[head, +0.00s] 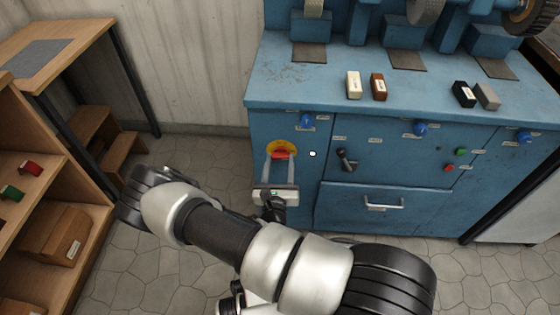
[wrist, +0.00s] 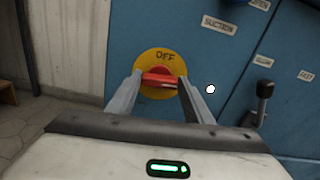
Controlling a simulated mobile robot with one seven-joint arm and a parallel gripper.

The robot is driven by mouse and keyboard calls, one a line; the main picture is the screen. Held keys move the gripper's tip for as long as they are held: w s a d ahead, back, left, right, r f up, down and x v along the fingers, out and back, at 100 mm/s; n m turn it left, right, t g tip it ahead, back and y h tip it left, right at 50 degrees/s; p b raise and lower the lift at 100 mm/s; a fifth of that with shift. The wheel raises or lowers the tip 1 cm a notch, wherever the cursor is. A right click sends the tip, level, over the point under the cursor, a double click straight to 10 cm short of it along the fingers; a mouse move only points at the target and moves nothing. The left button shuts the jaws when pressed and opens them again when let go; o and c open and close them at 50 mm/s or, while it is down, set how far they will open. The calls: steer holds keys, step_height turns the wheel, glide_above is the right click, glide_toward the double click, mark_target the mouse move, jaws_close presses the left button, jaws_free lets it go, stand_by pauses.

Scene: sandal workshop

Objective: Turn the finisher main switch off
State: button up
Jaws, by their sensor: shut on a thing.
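The finisher main switch is a red handle (wrist: 160,80) on a round yellow plate (wrist: 174,56) on the blue cabinet front. The plate reads "OFF" at its top. The red handle lies about horizontal in the wrist view. My gripper (wrist: 161,84) has one finger at each end of the handle and is shut on it. In the head view the yellow plate (head: 281,145) shows at the cabinet's left panel, with my gripper (head: 281,159) reaching up to it from below. The "OFF" lettering is too small to read there.
A small white lamp (head: 312,153) sits right of the switch. A black lever (head: 346,159) and blue knobs are farther right on the blue cabinet (head: 270,122). Several small blocks lie on its top. Wooden shelves (head: 70,180) stand at left, with bare floor between.

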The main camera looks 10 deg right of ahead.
steer(key=n+p, duration=0.2)
steer(key=n, duration=0.2)
steer(key=shift+a, duration=0.1)
steer(key=n+p, duration=0.1)
steer(key=n, duration=0.3)
steer(key=shift+n, duration=0.4)
steer(key=n, duration=0.3)
steer(key=shift+a+f+n+p, duration=0.1)
steer(key=shift+f+n+p, duration=0.05)
steer(key=shift+n+p, duration=0.2)
steer(key=n, duration=0.4)
steer(key=shift+f, duration=0.1)
steer(key=shift+n, duration=0.25)
steer(key=o, duration=1)
steer(key=shift+o, duration=0.2)
steer(key=p+v, duration=0.2)
steer(key=v, duration=1.5)
steer(key=shift+s, duration=0.2)
